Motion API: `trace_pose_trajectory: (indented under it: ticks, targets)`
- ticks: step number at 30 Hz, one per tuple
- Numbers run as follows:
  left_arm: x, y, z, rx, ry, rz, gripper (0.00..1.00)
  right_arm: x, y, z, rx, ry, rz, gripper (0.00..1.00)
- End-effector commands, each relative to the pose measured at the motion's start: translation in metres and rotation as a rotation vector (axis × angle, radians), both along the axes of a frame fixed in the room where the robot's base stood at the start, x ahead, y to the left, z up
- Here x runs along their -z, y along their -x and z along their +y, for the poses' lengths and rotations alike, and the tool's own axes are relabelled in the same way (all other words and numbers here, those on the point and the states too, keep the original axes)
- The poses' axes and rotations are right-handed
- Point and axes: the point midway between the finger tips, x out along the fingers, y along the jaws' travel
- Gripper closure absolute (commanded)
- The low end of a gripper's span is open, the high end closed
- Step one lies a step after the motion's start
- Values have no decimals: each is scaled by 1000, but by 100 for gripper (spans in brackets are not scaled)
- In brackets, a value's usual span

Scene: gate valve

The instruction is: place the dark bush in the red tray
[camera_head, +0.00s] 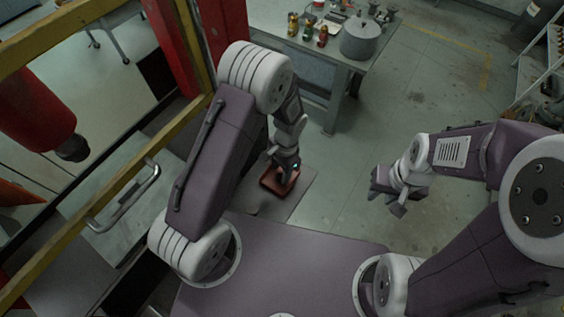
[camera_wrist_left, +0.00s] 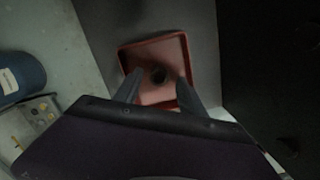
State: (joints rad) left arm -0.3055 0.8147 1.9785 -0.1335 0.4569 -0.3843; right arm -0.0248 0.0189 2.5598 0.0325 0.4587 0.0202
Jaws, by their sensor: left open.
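The red tray (camera_head: 270,184) lies on a grey surface in front of me in the head view. In the left wrist view the red tray (camera_wrist_left: 153,52) fills the middle of the picture. The dark bush (camera_wrist_left: 159,75) is a small dark round shape inside the tray, seen between the fingers. My left gripper (camera_head: 287,172) is over the tray; in the wrist view the left gripper (camera_wrist_left: 158,92) has its fingers apart, with the bush beyond them. Whether the bush touches the tray floor is hard to tell. My right gripper (camera_head: 387,196) hangs empty over the floor at the right.
A grey surface (camera_head: 292,204) bears the tray. A table with a metal pot (camera_head: 361,40) and bottles (camera_head: 307,33) stands at the back. A yellow frame (camera_head: 120,190) with a metal handle stands at the left. Open floor lies at the right.

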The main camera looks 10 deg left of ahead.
Motion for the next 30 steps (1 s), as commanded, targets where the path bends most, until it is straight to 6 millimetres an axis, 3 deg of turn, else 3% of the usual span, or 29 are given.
trace_pose_trajectory:
  ticks: [9,13,18,30]
  targets:
    - [-74,-8,-8,0,2,-8,52,19,0,0,0,0,1,70]
    - [-96,-9,-9,0,2,-4,52,22,0,0,0,0,0,70]
    - [-108,-8,-10,0,1,1,52,23,0,0,0,0,0,70]
    - [-108,-8,-10,0,0,1,52,22,0,0,0,0,0,70]
